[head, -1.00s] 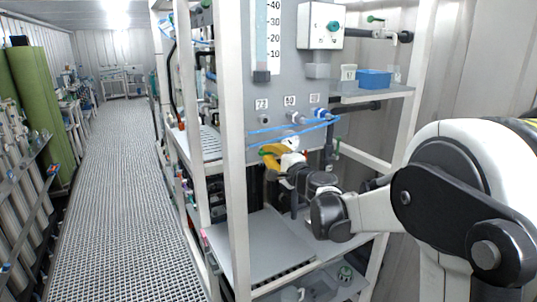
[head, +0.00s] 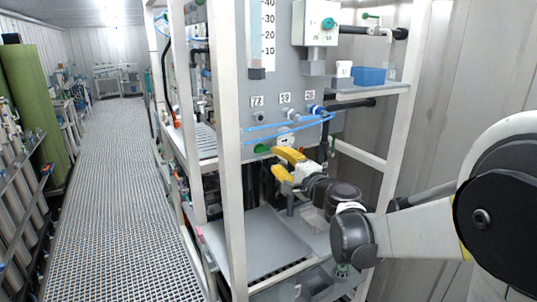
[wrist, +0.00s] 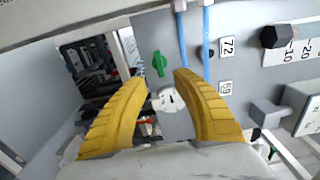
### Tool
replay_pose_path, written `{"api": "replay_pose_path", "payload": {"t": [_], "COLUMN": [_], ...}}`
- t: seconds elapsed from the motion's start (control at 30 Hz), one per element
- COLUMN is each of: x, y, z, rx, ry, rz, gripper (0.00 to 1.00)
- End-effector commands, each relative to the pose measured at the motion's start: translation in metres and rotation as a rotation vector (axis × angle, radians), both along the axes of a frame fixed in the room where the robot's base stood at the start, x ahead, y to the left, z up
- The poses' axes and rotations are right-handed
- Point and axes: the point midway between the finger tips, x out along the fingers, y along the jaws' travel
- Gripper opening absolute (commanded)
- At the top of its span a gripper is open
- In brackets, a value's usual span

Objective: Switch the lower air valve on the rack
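A green valve handle (head: 262,148) sits low on the grey rack panel, below the blue tubes. In the wrist view the green handle (wrist: 159,63) is whole and unobstructed, just beyond the fingertips. My gripper (head: 279,160) has yellow fingers, spread apart, with nothing held between them. In the head view it is just right of the green handle, and in the wrist view the gripper (wrist: 161,80) points toward the panel. A white round fitting (wrist: 168,99) shows between the fingers. I cannot tell whether a finger touches it.
Blue tubes (head: 290,130) cross the panel above my gripper, below number tags (head: 285,98). A white rack post (head: 230,150) stands left of the gripper. A grey shelf (head: 250,245) lies below. A blue box (head: 370,76) stands on the upper right shelf. The grated aisle (head: 110,200) is clear.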

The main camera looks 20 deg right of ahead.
Motion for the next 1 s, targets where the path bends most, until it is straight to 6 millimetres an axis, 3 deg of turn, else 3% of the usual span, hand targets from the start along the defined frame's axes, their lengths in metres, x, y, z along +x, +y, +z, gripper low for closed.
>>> {"api": "replay_pose_path", "payload": {"t": [0.1,0.23,0.77,0.87,1.0], "x": [-0.02,-0.032,-0.038,-0.049,-0.093], "y": [-0.006,-0.009,-0.008,0.008,0.053], "z": [0.0,0.0,-0.001,-0.01,-0.049], "rx": [0.0,0.0,-0.008,-0.076,-0.333], "ry": [0.0,0.0,0.002,0.021,0.096], "rz": [-0.002,-0.001,0.004,0.037,0.155], "gripper": [0.33,0.33,0.33,0.33,0.33]}}
